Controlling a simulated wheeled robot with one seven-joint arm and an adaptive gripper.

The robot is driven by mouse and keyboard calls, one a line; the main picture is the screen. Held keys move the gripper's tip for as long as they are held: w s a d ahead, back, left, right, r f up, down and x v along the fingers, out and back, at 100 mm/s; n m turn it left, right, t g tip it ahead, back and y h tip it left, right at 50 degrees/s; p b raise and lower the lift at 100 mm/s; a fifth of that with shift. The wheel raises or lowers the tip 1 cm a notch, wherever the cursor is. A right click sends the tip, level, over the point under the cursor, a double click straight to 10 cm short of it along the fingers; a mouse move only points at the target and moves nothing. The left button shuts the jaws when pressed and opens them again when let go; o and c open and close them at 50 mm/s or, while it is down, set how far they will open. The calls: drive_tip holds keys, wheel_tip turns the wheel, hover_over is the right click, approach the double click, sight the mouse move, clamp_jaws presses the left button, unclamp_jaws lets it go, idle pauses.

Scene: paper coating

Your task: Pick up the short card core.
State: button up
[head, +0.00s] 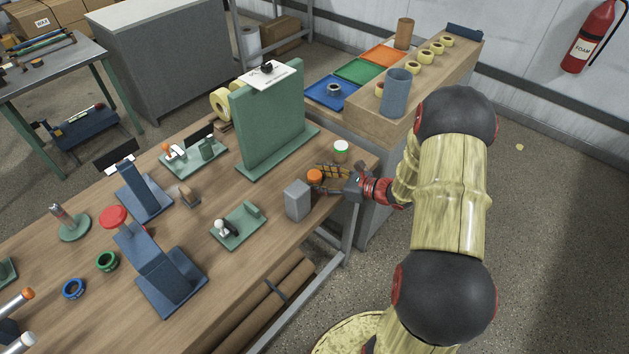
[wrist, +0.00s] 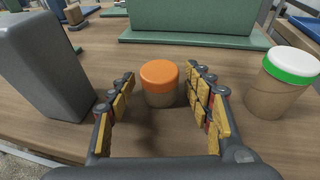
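A short brown card core with an orange cap (wrist: 160,82) stands upright on the wooden bench in the wrist view. Its orange top also shows in the head view (head: 315,176). My gripper (wrist: 160,88) is open, with a finger on either side of the core near the fingertips. I see gaps on both sides, so the fingers do not touch it. A second brown core with a green and white cap (wrist: 279,82) stands upright to the right, outside the fingers; in the head view (head: 341,150) it is behind my gripper.
A grey block (wrist: 42,68) stands close to the left of my gripper, also in the head view (head: 297,200). A green upright stand (head: 270,120) is behind the cores. A green fixture (head: 238,228) lies left of the block. The bench's front edge is near.

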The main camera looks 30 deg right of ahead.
drive_tip(key=c, duration=0.9)
drive_tip(key=shift+r, duration=0.1)
